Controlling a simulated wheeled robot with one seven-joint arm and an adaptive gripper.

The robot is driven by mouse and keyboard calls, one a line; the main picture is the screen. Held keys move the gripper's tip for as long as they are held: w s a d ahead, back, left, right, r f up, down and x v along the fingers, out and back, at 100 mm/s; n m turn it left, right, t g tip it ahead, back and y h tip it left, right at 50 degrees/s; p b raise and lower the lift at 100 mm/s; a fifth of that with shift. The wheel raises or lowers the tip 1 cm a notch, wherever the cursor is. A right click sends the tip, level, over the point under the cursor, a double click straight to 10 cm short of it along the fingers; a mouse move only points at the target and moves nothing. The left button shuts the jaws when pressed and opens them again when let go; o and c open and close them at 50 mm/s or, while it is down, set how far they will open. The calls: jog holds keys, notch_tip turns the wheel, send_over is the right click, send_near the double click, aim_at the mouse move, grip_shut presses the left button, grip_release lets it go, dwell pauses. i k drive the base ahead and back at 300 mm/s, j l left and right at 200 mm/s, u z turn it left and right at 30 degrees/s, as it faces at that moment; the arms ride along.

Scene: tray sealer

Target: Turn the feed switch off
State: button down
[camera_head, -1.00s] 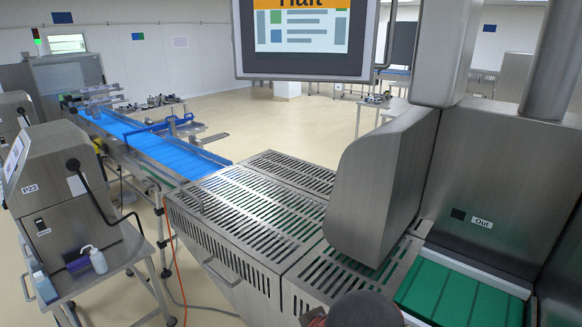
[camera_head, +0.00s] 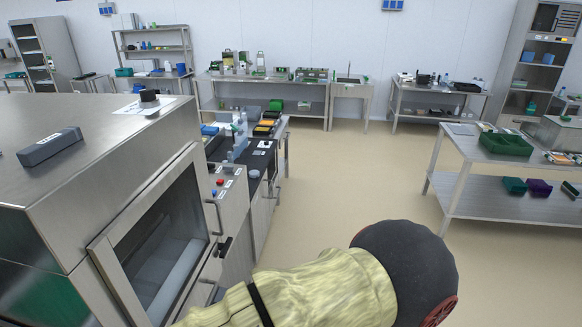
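No switch that I can tell for sure is the feed switch shows. A steel machine with a windowed door (camera_head: 165,240) fills the left. Beside the door is a narrow control panel (camera_head: 233,205) with a small red button (camera_head: 220,182) and a blue one (camera_head: 214,193). A black handle or lever (camera_head: 224,247) sits lower on that front; I cannot tell which it is. My arm, in a pale yellow sleeve with a dark rounded joint, crosses the bottom. My gripper is outside the picture.
A grey box (camera_head: 50,146) and a black knob (camera_head: 149,95) are on the machine's top. A steel table with a green tray (camera_head: 506,144) stands at the right. Benches line the back wall. The beige floor (camera_head: 350,180) between is clear.

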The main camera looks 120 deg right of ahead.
aim_at(228, 169)
jog(key=z, duration=2.4)
jog(key=k+l+z, duration=0.55)
jog(key=l+z, duration=0.25)
jog(key=i+l, duration=0.15)
jog(key=i, duration=0.4)
jog(key=i+l, duration=0.15)
jog(key=i, duration=0.35)
jog(key=i+l, duration=0.15)
jog(key=i, duration=0.4)
jog(key=i+l+u, duration=0.1)
jog(key=i, duration=0.45)
jog(key=i+l, duration=0.25)
jog(key=i, duration=0.25)
